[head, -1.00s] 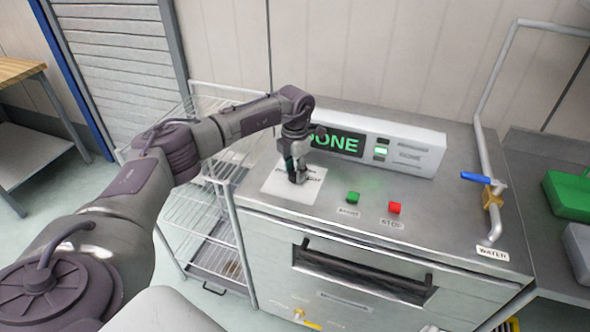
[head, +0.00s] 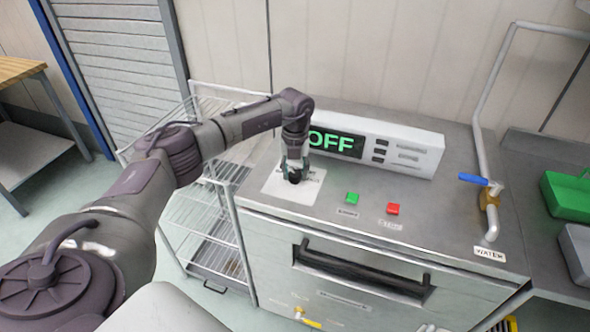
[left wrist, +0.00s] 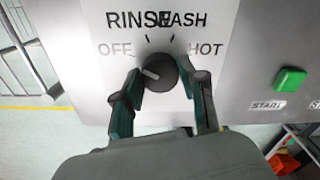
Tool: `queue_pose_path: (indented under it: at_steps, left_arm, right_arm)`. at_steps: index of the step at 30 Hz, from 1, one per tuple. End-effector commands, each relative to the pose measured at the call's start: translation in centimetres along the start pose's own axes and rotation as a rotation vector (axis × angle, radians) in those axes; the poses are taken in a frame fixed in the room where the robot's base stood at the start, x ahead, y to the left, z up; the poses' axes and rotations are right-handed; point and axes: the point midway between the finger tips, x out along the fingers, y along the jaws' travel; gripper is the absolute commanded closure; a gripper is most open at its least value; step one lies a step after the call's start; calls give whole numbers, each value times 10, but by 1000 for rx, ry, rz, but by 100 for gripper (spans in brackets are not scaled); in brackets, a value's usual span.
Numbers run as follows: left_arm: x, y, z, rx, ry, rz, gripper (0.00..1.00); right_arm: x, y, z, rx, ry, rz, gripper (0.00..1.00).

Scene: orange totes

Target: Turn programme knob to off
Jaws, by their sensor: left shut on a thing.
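The dark round programme knob (left wrist: 160,72) sits on a white label plate (left wrist: 95,75) marked OFF, RINSE, WASH and HOT. In the left wrist view its pale pointer line aims left and slightly down, on the OFF side. My left gripper (left wrist: 162,82) has its two fingers on either side of the knob, shut on it. In the head view my left gripper (head: 294,172) comes down from above and largely covers the knob. The display (head: 335,141) on the machine reads OFF in green. My right gripper is not in view.
A green START button (head: 352,198) and a red STOP button (head: 392,209) stand right of the label plate. A water pipe with a blue-handled valve (head: 475,179) rises at the right. A wire rack (head: 215,240) stands left of the machine.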

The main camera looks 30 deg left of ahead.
Motion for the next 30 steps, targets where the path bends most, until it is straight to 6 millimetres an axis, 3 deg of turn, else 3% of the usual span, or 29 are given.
queue_pose_path:
  at_steps: [9, 24, 25, 29, 30]
  left_arm:
    - [-1, 0, 1, -104, -4, -1, 93]
    - [-1, 0, 1, -120, -4, -2, 93]
    - [-1, 0, 1, -121, -4, -2, 54]
    - [-1, 0, 1, -120, -3, -1, 33]
    - [-1, 0, 1, -119, -3, -1, 33]
  right_arm:
    - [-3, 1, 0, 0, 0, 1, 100]
    - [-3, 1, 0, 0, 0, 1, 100]
    - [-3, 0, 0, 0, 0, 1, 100]
    - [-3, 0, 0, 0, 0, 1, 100]
    - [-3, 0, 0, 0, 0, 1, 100]
